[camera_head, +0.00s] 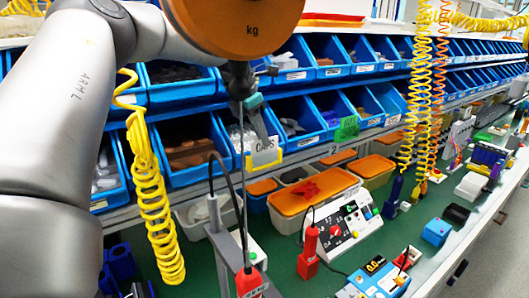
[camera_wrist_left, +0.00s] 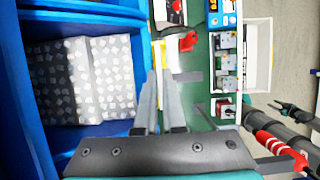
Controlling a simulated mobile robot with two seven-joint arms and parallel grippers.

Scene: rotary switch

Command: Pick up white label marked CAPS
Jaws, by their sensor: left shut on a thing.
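The white label marked CAPS (camera_head: 264,145) is upright at the front of a blue bin, with a yellow holder (camera_head: 266,163) around its lower edge. My left gripper (camera_head: 263,134) comes down from above and is shut on the label's upper edge. The fingertips hide part of that edge. In the left wrist view the two grey fingers (camera_wrist_left: 161,100) are close together. The label is not clear there. I cannot tell whether the label still touches the holder.
Blue bins (camera_head: 182,150) line the shelves around the label, and a green holder (camera_head: 346,129) is to its right. Orange-lidded boxes (camera_head: 313,190) stand below. A yellow coiled hose (camera_head: 151,200) hangs at left. A red-handled tool (camera_head: 308,253) stands near the green bench top.

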